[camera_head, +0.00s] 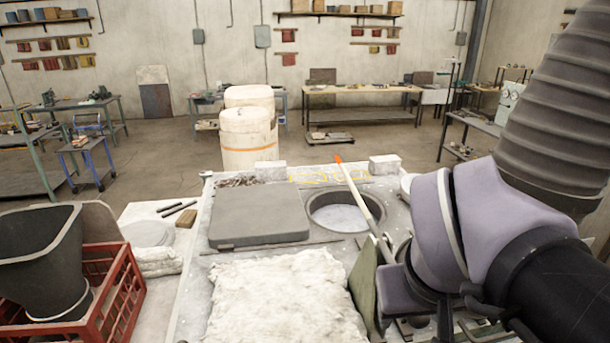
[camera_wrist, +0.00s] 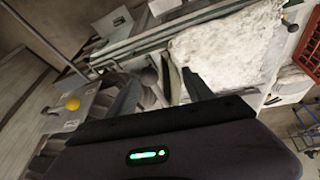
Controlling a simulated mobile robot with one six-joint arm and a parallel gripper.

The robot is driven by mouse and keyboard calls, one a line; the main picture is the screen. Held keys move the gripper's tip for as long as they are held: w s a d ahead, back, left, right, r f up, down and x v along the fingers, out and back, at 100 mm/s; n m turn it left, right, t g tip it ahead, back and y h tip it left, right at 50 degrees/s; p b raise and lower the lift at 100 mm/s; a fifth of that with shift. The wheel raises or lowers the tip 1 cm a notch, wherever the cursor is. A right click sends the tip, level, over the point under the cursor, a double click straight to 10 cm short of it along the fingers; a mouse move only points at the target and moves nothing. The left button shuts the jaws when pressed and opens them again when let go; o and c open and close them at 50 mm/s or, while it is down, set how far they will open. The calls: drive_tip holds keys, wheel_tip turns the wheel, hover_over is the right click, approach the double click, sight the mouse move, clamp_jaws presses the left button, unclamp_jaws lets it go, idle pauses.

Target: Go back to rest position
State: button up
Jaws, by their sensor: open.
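A long pale rod with an orange tip (camera_head: 358,194), which looks like a ladle handle, slants across the right edge of a round opening (camera_head: 343,217) with a grey surface inside. Its lower end goes behind my arm, so I cannot tell what it rests on. A grey slab (camera_head: 259,215) lies left of the opening.
A white crumpled blanket (camera_head: 285,300) covers the near worktop; it also shows in the wrist view (camera_wrist: 226,50). A red crate (camera_head: 118,290) holding a dark crucible (camera_head: 45,255) stands at left. White drums (camera_head: 248,135) stand behind. Open floor lies beyond.

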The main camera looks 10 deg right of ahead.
drive_tip(key=s+a+f+m+y+b, duration=0.1)
drive_tip(key=a+f+b, duration=0.2)
drive_tip(key=f+b, duration=0.6)
drive_tip(key=s+a+f+m+t+y+b, duration=0.1)
drive_tip(key=s+a+f+b, duration=0.1)
drive_tip(key=f+b, duration=0.7)
drive_tip(key=s+a+f+m+y+b, duration=0.1)
drive_tip(key=a+f+b, duration=0.3)
drive_tip(key=f+b, duration=0.5)
wheel_tip(320, 180, down, 10)
drive_tip(key=shift+s+a+t+y, duration=0.2)
drive_tip(key=shift+s+t+y, duration=0.2)
drive_tip(key=shift+y, duration=0.1)
